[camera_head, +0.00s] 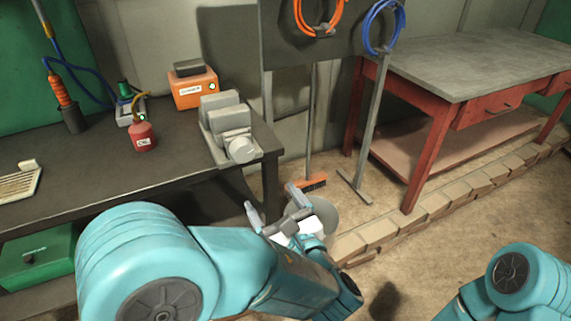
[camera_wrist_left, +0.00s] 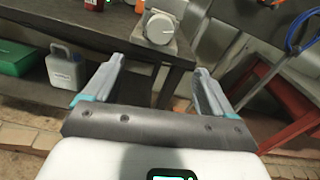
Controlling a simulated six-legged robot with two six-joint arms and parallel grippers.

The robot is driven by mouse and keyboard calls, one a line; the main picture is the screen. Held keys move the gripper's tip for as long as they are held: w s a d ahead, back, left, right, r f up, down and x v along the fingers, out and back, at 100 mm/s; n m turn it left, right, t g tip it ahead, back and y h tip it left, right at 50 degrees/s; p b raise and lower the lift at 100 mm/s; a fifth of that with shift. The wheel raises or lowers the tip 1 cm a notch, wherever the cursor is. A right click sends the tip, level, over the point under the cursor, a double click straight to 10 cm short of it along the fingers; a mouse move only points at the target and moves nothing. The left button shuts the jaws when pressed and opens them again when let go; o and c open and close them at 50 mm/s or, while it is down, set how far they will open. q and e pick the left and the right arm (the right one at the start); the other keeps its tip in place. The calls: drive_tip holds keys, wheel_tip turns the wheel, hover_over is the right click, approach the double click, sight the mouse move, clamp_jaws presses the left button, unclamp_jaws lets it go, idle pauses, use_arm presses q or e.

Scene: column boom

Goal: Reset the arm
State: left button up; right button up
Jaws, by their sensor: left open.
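My left arm comes in from the left in the head view and reaches forward over the floor. Its gripper (camera_head: 272,203) is open and empty, in front of the dark workbench's right corner and below the bench top. In the left wrist view the two fingers of this gripper (camera_wrist_left: 153,85) stand wide apart with nothing between them. Part of my right arm shows at the lower right of the head view; its gripper is out of frame.
The dark workbench (camera_head: 60,190) carries a grey vise (camera_head: 228,125), an orange box (camera_head: 193,90) and a red oil can (camera_head: 143,137). A red-framed table (camera_head: 470,60) stands at the right behind a low brick edging (camera_head: 440,205). A broom (camera_head: 308,130) leans behind. Open floor lies lower right.

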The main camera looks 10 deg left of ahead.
use_arm(q)
drive_tip(key=s+a+f+n+g+h+p, duration=0.1)
drive_tip(key=s+a+f+n+g, duration=0.2)
drive_tip(key=f, duration=0.4)
drive_tip(key=s+a+f+g+h+p, duration=0.1)
drive_tip(key=s+a+f+g+p, duration=0.1)
drive_tip(key=s+a+f+g, duration=0.25)
drive_tip(key=s+a+f+n+g+h+p, duration=0.1)
drive_tip(key=s+f+n+g, duration=0.15)
drive_tip(key=f+g, duration=0.4)
drive_tip(key=s+d+f+n+h+p, duration=0.2)
drive_tip(key=s+f+n+h, duration=0.3)
drive_tip(key=n, duration=0.7)
drive_tip(key=s+d+f+n+h+p, duration=0.2)
drive_tip(key=s+f+n+h+p, duration=0.2)
drive_tip(key=n, duration=0.8)
drive_tip(key=shift+s+d+f+g+h, duration=0.35)
drive_tip(key=shift+s+f+h, duration=0.2)
drive_tip(key=shift+s+h, duration=0.45)
